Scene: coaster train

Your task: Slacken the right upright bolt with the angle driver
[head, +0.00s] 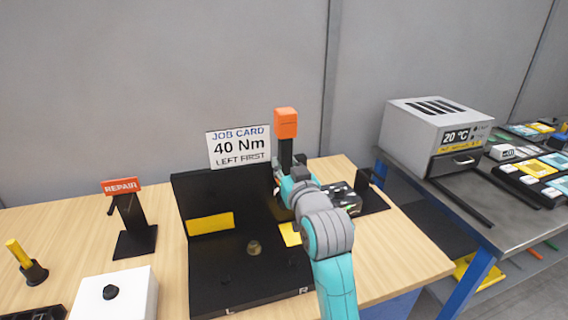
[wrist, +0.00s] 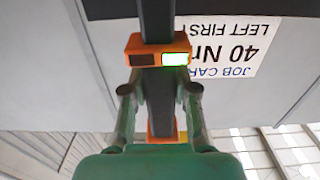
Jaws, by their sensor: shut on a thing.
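My gripper (wrist: 160,100) is shut on the angle driver, a dark bar with an orange collar (wrist: 146,50) and a small lit green-white window. In the head view the driver (head: 286,123) stands upright, its orange block on top and its dark shaft going down behind my wrist. The black fixture (head: 262,284) on the bench has a tall back panel and the marks L and R on its front edge. My gripper is over its right side. A small dark spot (head: 292,262) shows near R; I cannot tell if it is the right upright bolt. My arm hides part of that side.
A job card (head: 238,147) reads 40 Nm, left first. A brassy knob (head: 254,247) stands mid-fixture. A REPAIR stand (head: 123,188), a white box (head: 115,292) and a yellow-handled tool (head: 20,255) are at left. A grey oven (head: 437,130) is on the right table.

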